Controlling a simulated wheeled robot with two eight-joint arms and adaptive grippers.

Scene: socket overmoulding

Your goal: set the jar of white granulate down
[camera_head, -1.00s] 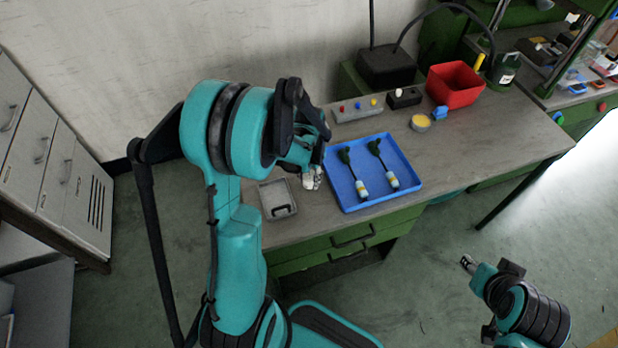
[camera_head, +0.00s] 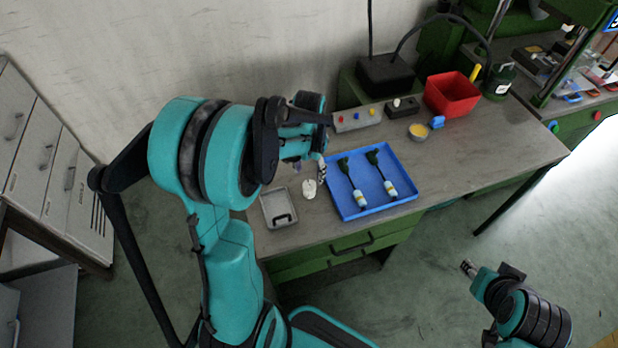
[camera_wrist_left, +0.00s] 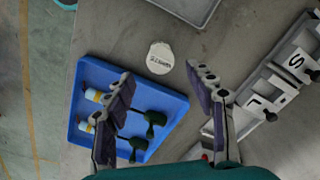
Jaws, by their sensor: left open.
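The jar of white granulate (camera_head: 309,189) stands on the grey workbench, between the small grey tray and the blue tray. In the left wrist view the jar (camera_wrist_left: 160,57) shows from above as a whitish round with dark lettering, apart from and beyond the fingertips. My left gripper (camera_head: 312,172) is above the bench near the jar. In the left wrist view its two fingers (camera_wrist_left: 168,78) are spread wide with nothing between them. My right gripper (camera_head: 468,268) is off the bench's front edge at the lower right; its fingers are too small to read.
The blue tray (camera_head: 348,213) holds two dark tools with pale, yellow-banded ends. The small grey tray (camera_head: 287,222) is left of the jar. A button box (camera_head: 357,120), yellow-filled dish (camera_head: 419,131) and red bin (camera_head: 452,94) stand behind. The bench's right part is bare.

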